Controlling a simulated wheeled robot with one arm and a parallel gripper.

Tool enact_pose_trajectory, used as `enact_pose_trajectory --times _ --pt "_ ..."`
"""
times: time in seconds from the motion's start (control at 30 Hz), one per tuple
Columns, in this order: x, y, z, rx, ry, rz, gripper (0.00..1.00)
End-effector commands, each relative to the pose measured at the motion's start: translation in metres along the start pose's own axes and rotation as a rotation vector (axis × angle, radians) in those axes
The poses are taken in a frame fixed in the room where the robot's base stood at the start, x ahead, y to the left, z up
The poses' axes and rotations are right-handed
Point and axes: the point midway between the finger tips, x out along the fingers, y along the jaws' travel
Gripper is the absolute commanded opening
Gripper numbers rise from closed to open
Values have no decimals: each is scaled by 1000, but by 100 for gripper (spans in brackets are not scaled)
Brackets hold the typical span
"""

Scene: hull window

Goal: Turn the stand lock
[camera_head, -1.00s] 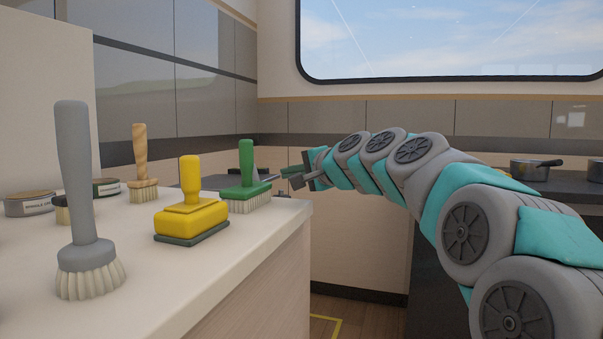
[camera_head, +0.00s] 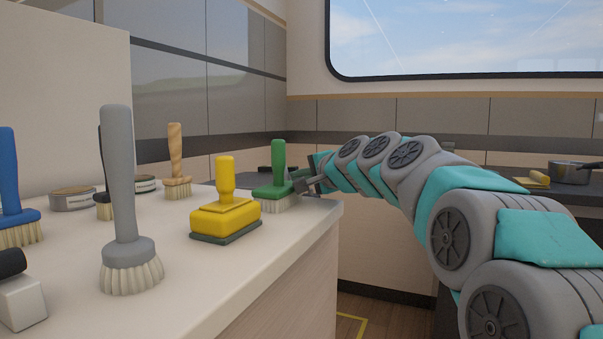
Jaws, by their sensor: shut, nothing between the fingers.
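I cannot make out a stand lock in this view. My gripper (camera_head: 303,187) is small in the picture, at the far corner of the pale counter (camera_head: 280,240), just right of the green-handled brush (camera_head: 278,165). It is shut with nothing in it. Its fingers appear close to the green brush's base; I cannot tell whether they touch it. My arm reaches in from the right and hides part of the back counter.
A pan (camera_head: 570,172) and a yellow item (camera_head: 536,179) sit on the dark counter at right.

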Motion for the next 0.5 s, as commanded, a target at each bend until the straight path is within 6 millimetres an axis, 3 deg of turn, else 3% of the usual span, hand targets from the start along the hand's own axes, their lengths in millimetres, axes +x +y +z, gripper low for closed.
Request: enact_pose_trajectory --times 0.17,0.5 --pt "7 -10 6 -36 0 56 0" --pt "14 -2 12 -61 -5 95 0"
